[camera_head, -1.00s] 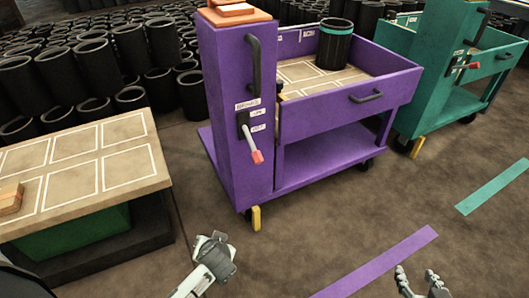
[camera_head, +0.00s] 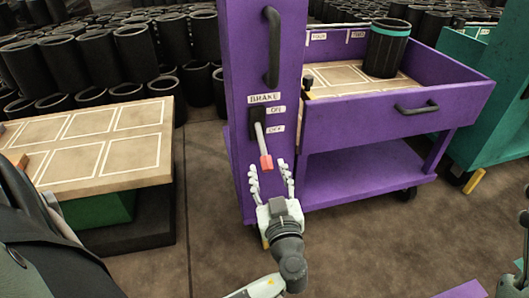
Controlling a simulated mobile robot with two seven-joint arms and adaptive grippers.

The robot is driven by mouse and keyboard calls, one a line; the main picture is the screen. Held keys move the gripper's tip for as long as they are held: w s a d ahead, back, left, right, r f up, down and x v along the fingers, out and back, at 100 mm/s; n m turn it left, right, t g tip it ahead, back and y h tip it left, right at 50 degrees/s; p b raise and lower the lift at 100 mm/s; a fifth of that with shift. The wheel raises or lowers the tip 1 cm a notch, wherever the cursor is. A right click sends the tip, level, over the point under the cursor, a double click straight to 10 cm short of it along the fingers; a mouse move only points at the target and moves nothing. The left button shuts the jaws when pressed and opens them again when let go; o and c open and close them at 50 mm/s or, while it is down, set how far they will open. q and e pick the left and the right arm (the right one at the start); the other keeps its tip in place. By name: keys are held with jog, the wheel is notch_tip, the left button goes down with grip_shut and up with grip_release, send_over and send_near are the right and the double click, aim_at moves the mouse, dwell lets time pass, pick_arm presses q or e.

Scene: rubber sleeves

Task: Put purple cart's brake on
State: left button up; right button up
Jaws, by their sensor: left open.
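The purple cart (camera_head: 375,128) stands in front of me. Its brake lever (camera_head: 262,144) is on the front post, with a grey shaft and a red tip. The lever points down, its tip beyond the OFF label (camera_head: 276,128); the ON label (camera_head: 276,109) is above. My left gripper (camera_head: 271,172) is open just below the red tip, its fingers pointing up on either side of it; I cannot tell whether they touch it. Only a sliver of what seems to be my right gripper (camera_head: 522,264) shows at the right edge; its fingers cannot be made out.
A black sleeve with a teal band (camera_head: 386,48) stands in the cart's tray. A teal cart (camera_head: 490,110) is close on the right. A table with marked squares (camera_head: 95,143) is on the left. Many black sleeves (camera_head: 85,62) stand behind. Floor in front is open.

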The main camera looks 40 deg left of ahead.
aim_at(264, 154)
pick_arm(q)
jog(key=x, duration=0.7)
jog(key=shift+c, duration=0.6)
grip_shut()
